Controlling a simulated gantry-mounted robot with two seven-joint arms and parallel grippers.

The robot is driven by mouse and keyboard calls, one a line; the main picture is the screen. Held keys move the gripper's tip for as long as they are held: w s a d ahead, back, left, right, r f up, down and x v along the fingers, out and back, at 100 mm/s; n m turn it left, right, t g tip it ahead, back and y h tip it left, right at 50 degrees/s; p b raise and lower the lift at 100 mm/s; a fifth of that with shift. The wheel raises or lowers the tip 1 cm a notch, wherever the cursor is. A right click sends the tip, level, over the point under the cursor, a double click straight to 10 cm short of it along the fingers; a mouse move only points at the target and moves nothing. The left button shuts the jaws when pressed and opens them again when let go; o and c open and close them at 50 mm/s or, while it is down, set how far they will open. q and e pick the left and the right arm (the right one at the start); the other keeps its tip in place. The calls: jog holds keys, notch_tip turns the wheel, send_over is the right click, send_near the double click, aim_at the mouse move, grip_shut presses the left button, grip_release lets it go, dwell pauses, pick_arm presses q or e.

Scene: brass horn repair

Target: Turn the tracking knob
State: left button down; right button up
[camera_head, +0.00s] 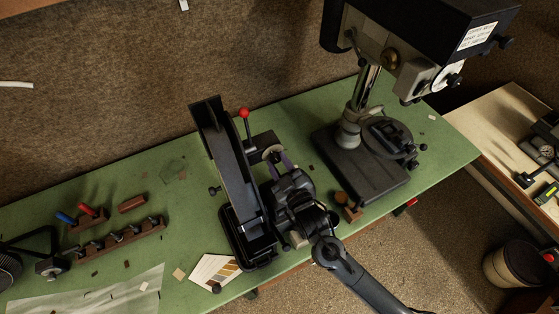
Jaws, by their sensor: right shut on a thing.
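A black belt sander (228,150) stands tilted up on the green bench, with a red-balled lever (244,113) at its upper right. My right gripper (277,160) is at the sander's right side, reached by my dark arm from the lower right. Its jaws are shut on a small part there, which I take to be the tracking knob; the wrist and fingers mostly hide it. A pale round part (271,151) shows right at the fingertips. A small dark knob (214,190) sticks out on the sander's left side. My left gripper is not in view.
A drill press (360,158) stands close on the right. A wooden rack (120,240) with several tools and red and blue handles (88,209) is at left. The bench between rack and sander is mostly clear.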

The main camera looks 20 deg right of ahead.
jog(key=shift+n+p, duration=0.5)
jog(key=shift+n, duration=0.6)
jog(key=o, duration=1)
jog(key=shift+o, duration=0.2)
jog(key=shift+s+f, duration=0.1)
jog(key=s+b, duration=0.2)
jog(key=s, duration=0.8)
jog(key=shift+s+d, duration=0.3)
jog(key=shift+d, duration=0.05)
